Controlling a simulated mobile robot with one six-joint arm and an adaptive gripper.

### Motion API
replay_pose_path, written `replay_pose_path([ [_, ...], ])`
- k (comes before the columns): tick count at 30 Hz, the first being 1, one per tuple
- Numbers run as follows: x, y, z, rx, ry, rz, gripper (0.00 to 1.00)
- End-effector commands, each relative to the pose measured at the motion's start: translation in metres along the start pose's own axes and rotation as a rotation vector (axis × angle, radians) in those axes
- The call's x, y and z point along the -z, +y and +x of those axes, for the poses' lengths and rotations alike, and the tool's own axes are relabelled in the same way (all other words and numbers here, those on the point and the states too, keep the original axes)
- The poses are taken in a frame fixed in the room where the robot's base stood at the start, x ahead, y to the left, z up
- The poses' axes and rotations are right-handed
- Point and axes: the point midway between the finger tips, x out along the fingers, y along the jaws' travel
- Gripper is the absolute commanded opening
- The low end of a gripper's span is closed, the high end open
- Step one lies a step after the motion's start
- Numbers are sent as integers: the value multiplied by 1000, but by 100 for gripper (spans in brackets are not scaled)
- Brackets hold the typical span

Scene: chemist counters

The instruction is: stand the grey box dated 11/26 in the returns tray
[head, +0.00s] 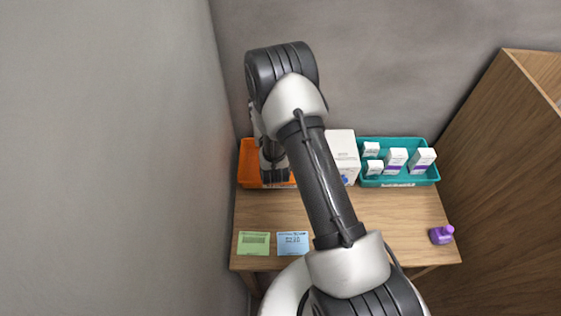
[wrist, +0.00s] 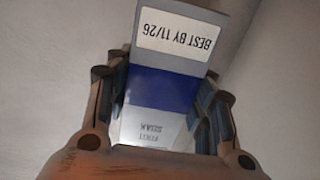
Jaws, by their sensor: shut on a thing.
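The grey box (wrist: 160,88) has a blue band and a white label reading BEST BY 11/26, upside down in the wrist view. My gripper (wrist: 162,78) is shut on it, one finger on each side. In the head view my arm hides the box and most of my gripper, which hangs down at the orange tray (head: 247,166) at the back left of the counter. I cannot read a name on this tray. Whether the box touches the tray floor cannot be told.
A white carton (head: 344,151) stands right of my arm. Green (head: 254,243) and blue (head: 293,243) cards lie at the front left. Walls stand close left and behind.

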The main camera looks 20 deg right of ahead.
Motion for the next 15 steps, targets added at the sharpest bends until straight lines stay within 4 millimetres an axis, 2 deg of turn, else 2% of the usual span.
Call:
replay_pose_path([
  [1,8,2,-3,-72,-2,-2,23],
  [7,16,27,-28,-350,-10,-12,23],
  [12,19,38,-48,-484,-13,-16,23],
  [15,14,42,-54,-519,-16,-18,23],
])
